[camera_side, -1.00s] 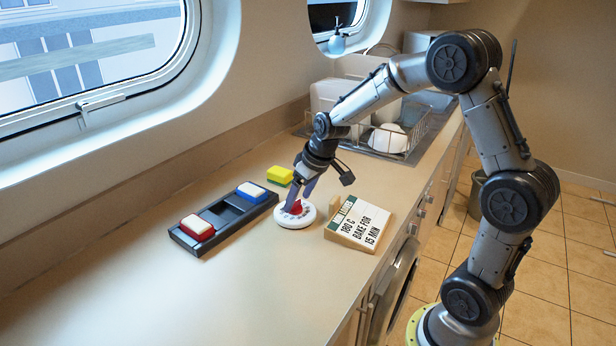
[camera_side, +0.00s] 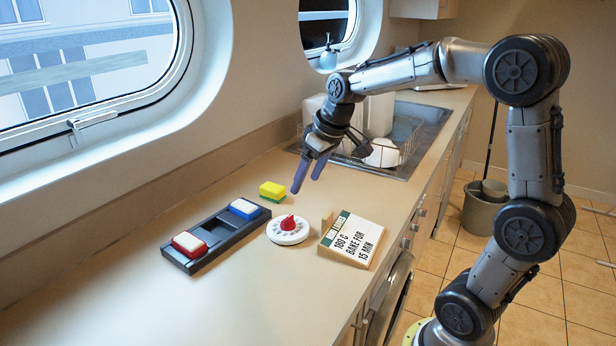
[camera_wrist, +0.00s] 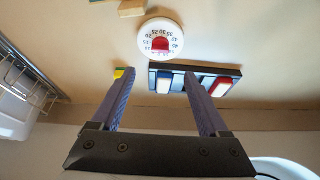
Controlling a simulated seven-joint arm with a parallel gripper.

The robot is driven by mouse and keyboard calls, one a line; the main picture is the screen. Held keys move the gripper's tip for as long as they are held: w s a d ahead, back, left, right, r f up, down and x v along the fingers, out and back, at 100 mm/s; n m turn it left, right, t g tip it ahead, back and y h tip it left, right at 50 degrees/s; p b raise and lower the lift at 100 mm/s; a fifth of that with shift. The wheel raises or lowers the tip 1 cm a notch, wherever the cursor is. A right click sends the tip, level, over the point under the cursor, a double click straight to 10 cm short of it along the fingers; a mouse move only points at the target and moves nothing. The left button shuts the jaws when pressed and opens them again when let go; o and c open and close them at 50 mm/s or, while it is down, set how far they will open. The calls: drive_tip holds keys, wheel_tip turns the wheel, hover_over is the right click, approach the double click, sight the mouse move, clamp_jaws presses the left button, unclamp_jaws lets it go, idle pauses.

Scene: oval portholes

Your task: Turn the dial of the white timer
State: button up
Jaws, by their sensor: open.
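The white timer (camera_side: 288,230) lies on the counter with its red dial (camera_side: 288,222) facing up. Its number ring shows in the wrist view (camera_wrist: 160,38), with the red dial (camera_wrist: 160,44) at the centre. My gripper (camera_side: 310,183) is open and empty, raised above the counter and behind the timer, apart from it. In the wrist view its two fingers (camera_wrist: 158,90) are spread, with the timer beyond their tips. A recipe sign (camera_side: 351,240) beside the timer reads "180 C bake for 15 min".
A dark tray (camera_side: 215,236) left of the timer holds a red-and-white block (camera_side: 189,244) and a blue-and-white block (camera_side: 244,208). A yellow-green sponge (camera_side: 272,191) lies behind. The front left counter is clear.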

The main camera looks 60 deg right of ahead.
drive_tip(key=g, duration=0.5)
hover_over(288, 218)
wheel_tip(288, 218, down, 13)
drive_tip(key=shift+r, duration=0.1)
idle(0.6)
clamp_jaws()
idle(0.4)
